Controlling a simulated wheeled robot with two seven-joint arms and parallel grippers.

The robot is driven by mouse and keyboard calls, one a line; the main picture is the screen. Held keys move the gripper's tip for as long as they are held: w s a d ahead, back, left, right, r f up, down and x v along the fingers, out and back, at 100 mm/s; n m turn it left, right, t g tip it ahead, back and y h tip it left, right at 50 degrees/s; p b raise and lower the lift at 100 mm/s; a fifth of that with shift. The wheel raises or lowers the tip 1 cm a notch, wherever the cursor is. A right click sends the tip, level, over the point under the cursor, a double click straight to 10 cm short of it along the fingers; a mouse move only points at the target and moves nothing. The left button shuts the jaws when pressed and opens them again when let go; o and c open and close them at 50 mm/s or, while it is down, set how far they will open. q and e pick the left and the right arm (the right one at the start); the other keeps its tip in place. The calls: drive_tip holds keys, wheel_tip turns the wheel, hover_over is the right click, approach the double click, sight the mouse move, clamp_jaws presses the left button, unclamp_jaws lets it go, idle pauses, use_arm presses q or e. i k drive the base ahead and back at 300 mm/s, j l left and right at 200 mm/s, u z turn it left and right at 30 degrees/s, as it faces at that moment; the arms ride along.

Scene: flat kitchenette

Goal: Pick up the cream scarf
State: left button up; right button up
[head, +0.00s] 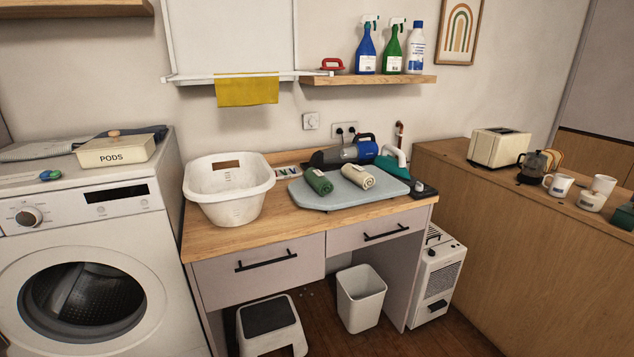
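The cream scarf (358,176) is rolled up and lies on the light blue-grey ironing pad (325,203) on the wooden desk. A rolled green scarf (318,181) lies to its left, a small gap apart. A pale label shows on each roll. Neither of my grippers is in view, and nothing touches the cream scarf.
A white laundry basket (231,205) stands left of the pad. A blue handheld vacuum (345,152) lies behind the scarves, with a teal-and-white iron (393,160) behind right. A small dark object (424,190) sits at the desk's right end. A shelf (370,79) with bottles hangs above.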

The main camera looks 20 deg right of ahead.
sight(357, 174)
drive_tip(key=i+l+z, duration=0.5)
drive_tip(key=i+l, duration=0.9)
drive_tip(key=l, duration=0.1)
